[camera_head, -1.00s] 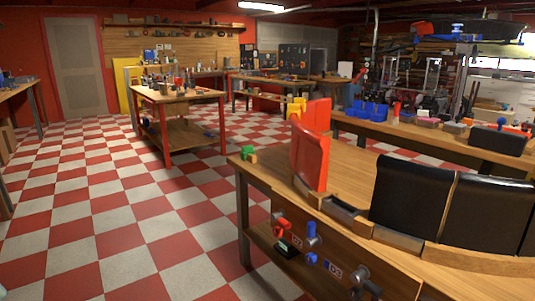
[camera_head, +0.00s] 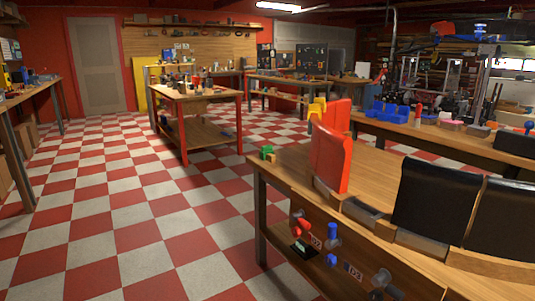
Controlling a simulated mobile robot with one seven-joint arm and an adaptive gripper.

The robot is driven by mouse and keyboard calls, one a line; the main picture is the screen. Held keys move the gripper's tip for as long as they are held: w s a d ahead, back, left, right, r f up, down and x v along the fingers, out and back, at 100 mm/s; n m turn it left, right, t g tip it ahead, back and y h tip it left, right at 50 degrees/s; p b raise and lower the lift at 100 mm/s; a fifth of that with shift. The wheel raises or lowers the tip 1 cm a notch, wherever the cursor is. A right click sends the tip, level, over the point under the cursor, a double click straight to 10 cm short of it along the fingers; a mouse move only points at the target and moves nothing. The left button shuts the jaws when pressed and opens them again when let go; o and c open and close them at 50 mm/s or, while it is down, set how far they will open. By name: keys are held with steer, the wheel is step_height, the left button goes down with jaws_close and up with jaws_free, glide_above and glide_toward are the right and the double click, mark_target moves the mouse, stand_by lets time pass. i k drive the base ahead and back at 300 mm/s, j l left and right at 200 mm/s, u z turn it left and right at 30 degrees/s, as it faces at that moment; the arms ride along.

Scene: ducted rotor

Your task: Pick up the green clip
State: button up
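Red panels (camera_head: 330,157) and black panels (camera_head: 436,205) stand on the bench, right of the green thing. Tools hang on the bench's front side. A red-legged table (camera_head: 197,95) stands farther back. The checkered floor (camera_head: 130,210) on the left is open.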

mark_target(265, 149)
steer(key=i+j, duration=0.25)
steer(key=i, duration=0.2)
steer(key=i+j, duration=0.2)
steer(key=i, duration=0.3)
steer(key=i+j+z, duration=0.1)
steer(key=i, duration=0.35)
steer(key=i+j, duration=0.65)
steer(key=i, duration=0.25)
steer(key=i+j, duration=0.1)
steer(key=i, duration=0.6)
steer(key=l+z, duration=0.05)
